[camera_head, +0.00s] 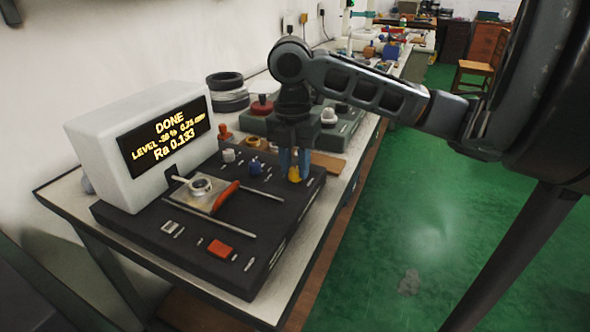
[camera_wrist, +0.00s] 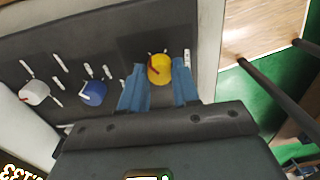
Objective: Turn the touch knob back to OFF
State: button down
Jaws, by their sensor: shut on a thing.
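The touch knob appears to be the yellow knob (camera_head: 294,174) at the right back corner of the dark instrument panel (camera_head: 190,250). In the wrist view the yellow knob (camera_wrist: 160,68) has a red pointer line toward its upper left. My gripper (camera_head: 293,158) comes down from above, its blue fingers on either side of the yellow knob, shut on it. The fingers also show in the wrist view (camera_wrist: 158,88). The printed marks around the knob are too small to read.
A blue knob (camera_head: 255,168) and a white knob (camera_head: 229,155) stand left of my gripper. A metal ring (camera_head: 201,186) sits on a small plate beside a red lever (camera_head: 226,196). A red button (camera_head: 220,248) is at the panel's front. A green-grey box (camera_head: 345,125) stands behind.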

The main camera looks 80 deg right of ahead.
aim_at(294, 170)
jog(key=n+b, duration=0.1)
jog(key=n, duration=0.1)
jog(key=n+b, duration=0.2)
jog(key=n, duration=0.1)
jog(key=shift+f+n, duration=0.2)
jog(key=shift+n, duration=0.1)
jog(key=n+b, duration=0.3)
jog(key=n, duration=0.2)
jog(key=shift+r, duration=0.15)
jog(key=shift+n, duration=0.4)
jog(key=c, duration=0.8)
grip_release()
jog(key=shift+r, duration=0.1)
notch_tip(294, 170, up, 8)
jog(key=shift+w+a+f+p, duration=0.1)
jog(key=shift+a+f+p, duration=0.05)
jog(key=shift+p, duration=0.8)
